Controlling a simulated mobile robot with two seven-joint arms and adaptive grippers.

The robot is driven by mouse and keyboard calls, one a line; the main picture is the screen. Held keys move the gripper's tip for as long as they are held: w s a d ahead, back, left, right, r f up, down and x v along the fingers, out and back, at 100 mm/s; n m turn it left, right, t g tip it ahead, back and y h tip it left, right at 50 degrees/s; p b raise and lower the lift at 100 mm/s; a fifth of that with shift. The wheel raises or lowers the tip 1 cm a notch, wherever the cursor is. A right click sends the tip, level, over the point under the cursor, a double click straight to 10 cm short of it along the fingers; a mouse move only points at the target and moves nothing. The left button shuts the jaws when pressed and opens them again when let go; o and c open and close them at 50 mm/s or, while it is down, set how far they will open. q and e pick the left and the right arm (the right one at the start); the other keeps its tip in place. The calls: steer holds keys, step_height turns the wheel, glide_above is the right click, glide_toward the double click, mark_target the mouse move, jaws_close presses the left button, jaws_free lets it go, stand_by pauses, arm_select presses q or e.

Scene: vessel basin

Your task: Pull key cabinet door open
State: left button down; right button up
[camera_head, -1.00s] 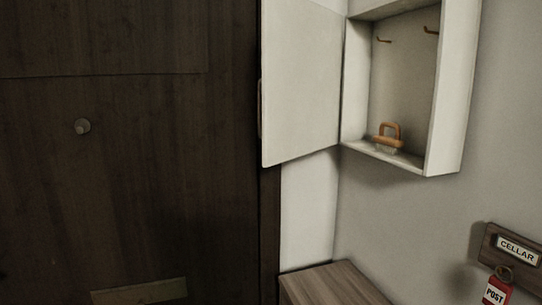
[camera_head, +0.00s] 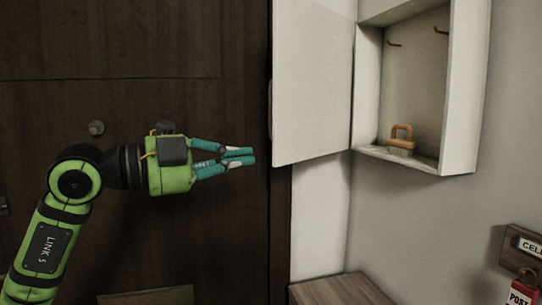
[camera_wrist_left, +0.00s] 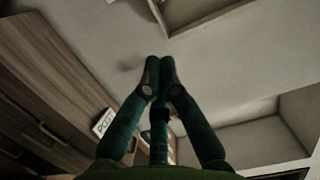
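The white key cabinet (camera_head: 463,90) hangs on the wall at the upper right of the head view. Its door (camera_head: 312,80) stands swung open to the left, so the inside shows. A thin handle on the door's left edge (camera_head: 270,102) is seen nearly edge-on. My left gripper (camera_head: 252,156) is left of the door's lower left corner, apart from it in the picture. Its teal fingers are drawn together with nothing between them; the wrist view shows the tips (camera_wrist_left: 160,66) side by side. My right gripper is out of view.
Inside the cabinet are brass hooks (camera_head: 441,31) and an orange-handled padlock-like object (camera_head: 401,140). A dark wooden door (camera_head: 200,240) fills the left. A wooden cabinet top (camera_head: 340,291) is below. A key rack (camera_head: 523,245) with a red POST tag (camera_head: 522,293) is at lower right.

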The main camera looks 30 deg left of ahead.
mark_target(274, 149)
arm_select(q)
steer(key=w+p, duration=0.2)
steer(key=w, duration=0.1)
steer(key=w+d+p, duration=0.1)
steer(key=w+p, duration=0.5)
steer(key=shift+w+d, duration=0.2)
steer(key=shift+d, duration=0.05)
steer(key=shift+a, duration=0.3)
steer(key=shift+w+d, duration=0.1)
steer(key=shift+d, duration=0.05)
